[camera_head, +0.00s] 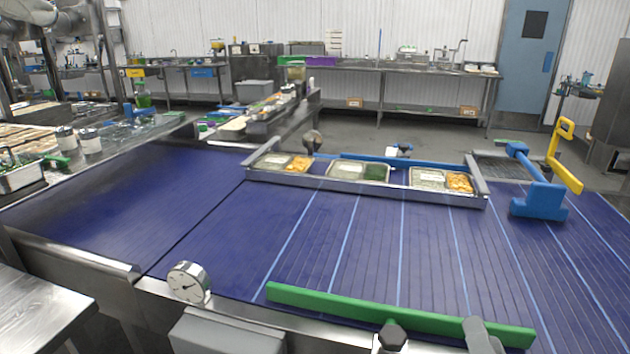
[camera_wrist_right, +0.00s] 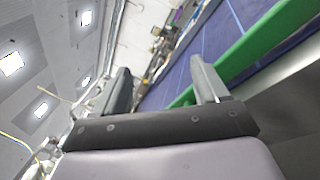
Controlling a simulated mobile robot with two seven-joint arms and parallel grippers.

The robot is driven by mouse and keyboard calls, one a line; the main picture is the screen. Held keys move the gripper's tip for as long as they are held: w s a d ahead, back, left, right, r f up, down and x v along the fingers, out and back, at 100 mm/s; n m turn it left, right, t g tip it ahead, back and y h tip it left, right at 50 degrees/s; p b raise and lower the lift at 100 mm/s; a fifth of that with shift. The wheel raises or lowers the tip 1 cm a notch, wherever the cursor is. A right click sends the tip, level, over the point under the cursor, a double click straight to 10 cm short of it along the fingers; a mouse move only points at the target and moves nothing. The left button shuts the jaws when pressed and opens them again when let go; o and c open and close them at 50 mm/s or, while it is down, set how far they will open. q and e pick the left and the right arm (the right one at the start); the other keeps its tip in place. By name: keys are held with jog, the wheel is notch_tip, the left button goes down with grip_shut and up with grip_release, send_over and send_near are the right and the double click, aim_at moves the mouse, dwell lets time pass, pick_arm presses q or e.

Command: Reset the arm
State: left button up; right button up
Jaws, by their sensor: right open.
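My right gripper (camera_head: 435,330) is at the bottom edge of the head view, in front of the green bar. Its two fingers stand apart, with nothing between them. The right wrist view also shows the open, empty gripper (camera_wrist_right: 160,78), with ceiling lights at the left and the blue belt at the right. My left gripper is not in view.
A green bar (camera_head: 400,315) runs along the near edge of the blue conveyor (camera_head: 330,240). A metal tray (camera_head: 340,184) with several food containers lies across the belt. A round gauge (camera_head: 188,283) stands at the near left. The belt's middle is clear.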

jog(key=s+d+f+m+g+h, duration=0.6)
jog(key=f+m+g, duration=0.25)
jog(key=m, duration=0.85)
jog(key=s+a+f+m+g+y, duration=0.6)
jog(key=s+a+f+g+y, duration=0.15)
jog(key=s, duration=0.35)
jog(key=w+a+f+t+y, duration=0.1)
jog(key=w+a+f+t, duration=0.1)
jog(key=w+f+t, duration=0.4)
notch_tip(320, 180, down, 3)
jog(key=shift+w+a+r+y, duration=0.1)
jog(key=shift+w+a+y, duration=0.05)
jog(key=shift+a+y, duration=0.15)
